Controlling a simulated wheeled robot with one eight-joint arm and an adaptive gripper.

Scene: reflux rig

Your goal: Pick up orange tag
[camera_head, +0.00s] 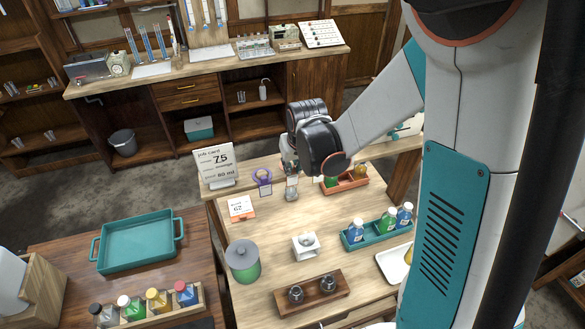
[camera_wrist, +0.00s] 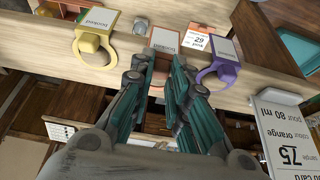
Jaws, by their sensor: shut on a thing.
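The orange tag (camera_wrist: 165,41), a small pale plate with an orange edge, shows just beyond my fingertips in the wrist view. My gripper (camera_wrist: 160,72) is shut on it, with the teal-lined fingers on either side of its lower part. The fingers hide much of the tag's ring. In the head view my gripper (camera_head: 290,162) is low over the back of the wooden table, with the small tag (camera_head: 292,181) just below it. I cannot tell whether the tag is clear of the table.
A purple tag (camera_wrist: 222,62) and a yellow tag (camera_wrist: 92,40) stand on either side. The job card (camera_head: 215,163) stands close by at left. A small number card (camera_head: 241,207), an orange rack (camera_head: 347,182) and a teal bottle rack (camera_head: 377,232) are around. The table's middle has free room.

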